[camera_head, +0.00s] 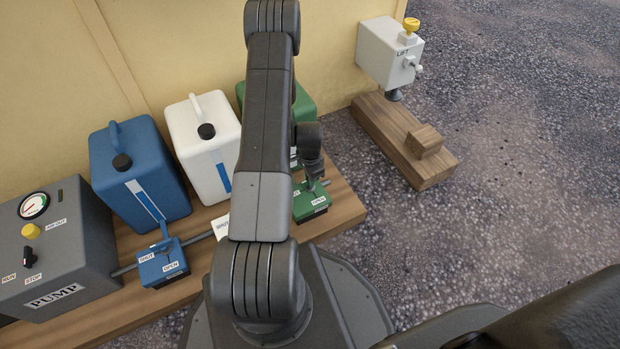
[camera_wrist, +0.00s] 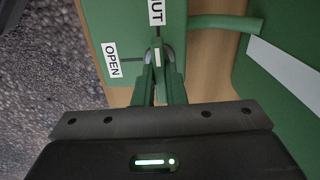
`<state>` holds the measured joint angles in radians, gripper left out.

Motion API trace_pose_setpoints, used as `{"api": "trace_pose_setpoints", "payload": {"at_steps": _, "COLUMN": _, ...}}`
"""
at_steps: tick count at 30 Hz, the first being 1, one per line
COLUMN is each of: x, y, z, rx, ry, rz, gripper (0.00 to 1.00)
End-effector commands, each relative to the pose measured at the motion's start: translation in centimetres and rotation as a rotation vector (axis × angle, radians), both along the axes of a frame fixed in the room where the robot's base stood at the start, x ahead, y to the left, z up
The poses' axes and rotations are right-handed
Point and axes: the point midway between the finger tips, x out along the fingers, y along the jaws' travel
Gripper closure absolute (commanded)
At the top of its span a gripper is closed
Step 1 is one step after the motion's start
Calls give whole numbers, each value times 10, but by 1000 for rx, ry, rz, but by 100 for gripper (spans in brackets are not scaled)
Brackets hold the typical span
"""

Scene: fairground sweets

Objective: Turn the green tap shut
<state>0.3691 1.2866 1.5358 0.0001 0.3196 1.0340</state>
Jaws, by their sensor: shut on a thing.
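The green tap (camera_head: 311,211) is a small green block on the wooden plank, in front of the green can (camera_head: 305,104). Its OPEN label shows in the camera_head view. In the camera_wrist view the tap's block (camera_wrist: 120,25) carries an OPEN label at left and a partly cut-off SHUT label at the top. My gripper (camera_head: 312,180) is over the tap, pointing down. In the camera_wrist view my gripper (camera_wrist: 158,62) is shut on the tap's handle, its fingers close on either side.
A blue can (camera_head: 150,180) and a white can (camera_head: 203,150) stand left of the green one. A blue tap (camera_head: 162,268) and a grey pump box (camera_head: 60,260) are farther left. A LIFT box (camera_head: 388,52) stands on wooden beams at right. Open gravel lies right.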

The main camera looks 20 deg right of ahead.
Motion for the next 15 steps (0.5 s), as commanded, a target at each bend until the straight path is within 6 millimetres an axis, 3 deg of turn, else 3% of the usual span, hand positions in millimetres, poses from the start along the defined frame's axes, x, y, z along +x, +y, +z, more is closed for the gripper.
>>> {"api": "trace_pose_setpoints", "payload": {"at_steps": 15, "x": 0, "y": -1, "z": 0, "rx": -1, "ry": -2, "rz": -46, "gripper": 100}}
